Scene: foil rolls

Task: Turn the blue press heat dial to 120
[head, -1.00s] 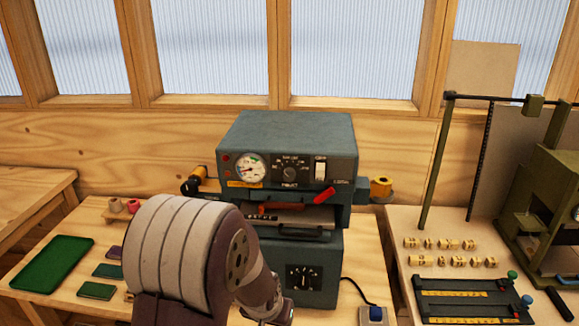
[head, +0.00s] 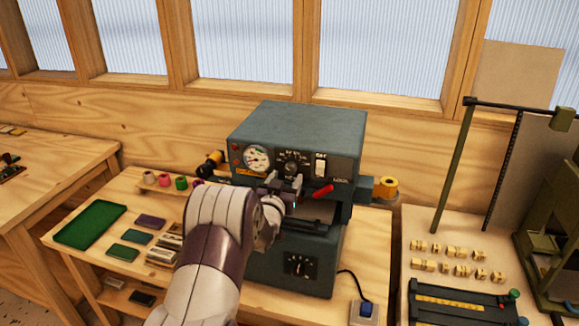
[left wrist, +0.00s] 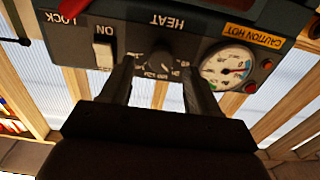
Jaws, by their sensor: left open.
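The blue-grey press (head: 300,125) stands on the wooden bench. Its black heat dial (head: 291,163) sits on the upper front panel, between a round gauge (head: 256,158) and a white switch (head: 320,166). My left gripper (head: 284,187) is open and empty, just in front of and slightly below the dial. In the left wrist view, which is upside down, the heat dial (left wrist: 163,58) shows between the two spread fingers (left wrist: 158,85), near their tips. I cannot tell whether they touch it. The dial's numbers are too small to read. My right gripper is not in view.
A red lever (head: 322,191) sticks out below the switch, close right of my gripper. A green tray (head: 90,225) lies at left. A blue-buttoned box (head: 365,312) sits at the front right.

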